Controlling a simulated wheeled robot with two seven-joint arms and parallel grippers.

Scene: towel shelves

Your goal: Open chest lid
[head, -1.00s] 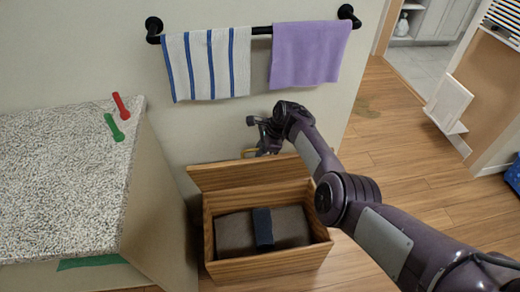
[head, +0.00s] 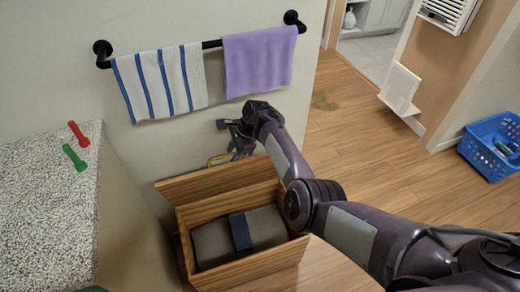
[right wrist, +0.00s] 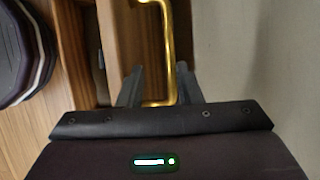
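The wooden chest (head: 250,270) stands on the floor by the wall, and its inside is exposed. Its lid (head: 205,183) is raised at the back, tilted toward the wall. A gold handle (right wrist: 167,50) on the lid shows in the right wrist view, and part of it shows in the head view (head: 218,159). My right gripper (head: 232,140) is behind the lid's upper edge. In the right wrist view its fingers (right wrist: 158,88) are apart, with the handle's end between them; I see no clear grip. My left gripper is not in view.
A dark rolled item with a blue band (head: 240,233) lies in the chest. A striped towel (head: 160,85) and a purple towel (head: 260,62) hang above on a black rail. A speckled counter (head: 45,210) stands left. A blue basket (head: 490,145) sits on open floor right.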

